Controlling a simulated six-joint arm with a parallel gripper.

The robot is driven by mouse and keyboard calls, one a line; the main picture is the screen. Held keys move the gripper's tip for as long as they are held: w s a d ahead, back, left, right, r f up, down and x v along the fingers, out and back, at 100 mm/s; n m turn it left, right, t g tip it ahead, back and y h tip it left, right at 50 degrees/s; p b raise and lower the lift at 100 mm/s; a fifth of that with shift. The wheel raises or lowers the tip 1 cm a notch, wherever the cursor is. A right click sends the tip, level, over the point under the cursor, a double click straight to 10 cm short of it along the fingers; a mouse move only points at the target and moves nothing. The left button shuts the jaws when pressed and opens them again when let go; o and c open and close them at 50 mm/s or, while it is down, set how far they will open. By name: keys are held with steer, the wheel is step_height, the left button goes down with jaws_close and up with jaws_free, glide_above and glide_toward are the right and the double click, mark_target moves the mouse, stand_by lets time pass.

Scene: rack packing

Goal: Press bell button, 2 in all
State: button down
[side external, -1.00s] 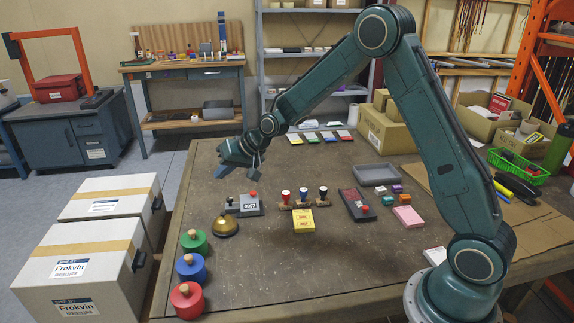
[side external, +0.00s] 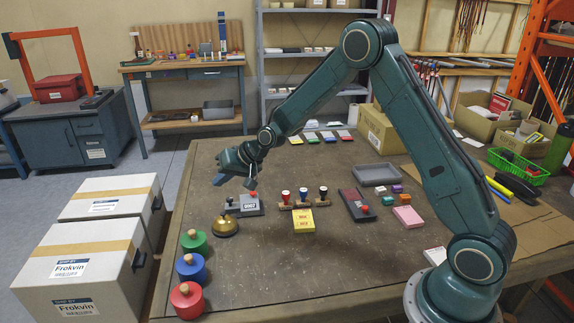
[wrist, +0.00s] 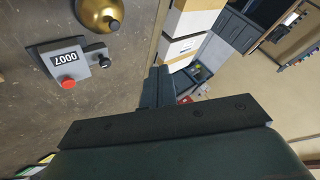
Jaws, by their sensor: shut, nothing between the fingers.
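The brass bell (side external: 225,227), with a small button on top, stands on the table in front of the counter box (side external: 246,206). The bell is partly cut off at the top of the wrist view (wrist: 100,12). The counter box shows 0007, a red knob and a dark lever; it also shows in the wrist view (wrist: 72,62). My gripper (side external: 234,182) is shut and empty, in the air above and behind the bell and the counter box, apart from both. Its dark fingers (wrist: 158,86) show in the wrist view.
Green (side external: 194,241), blue (side external: 191,267) and red (side external: 187,299) knobbed pots stand along the left table edge. A stamp rack (side external: 303,203), yellow box (side external: 300,221) and dark device with a red button (side external: 356,205) stand to the right. Cartons (side external: 85,241) flank the table.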

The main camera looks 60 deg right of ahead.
steer(key=shift+f, duration=3.95)
steer(key=shift+f, duration=0.9)
steer(key=shift+r, duration=0.1)
stand_by(0.4)
steer(key=shift+r, duration=0.75)
steer(key=shift+r, duration=0.15)
steer(key=shift+r, duration=2.4)
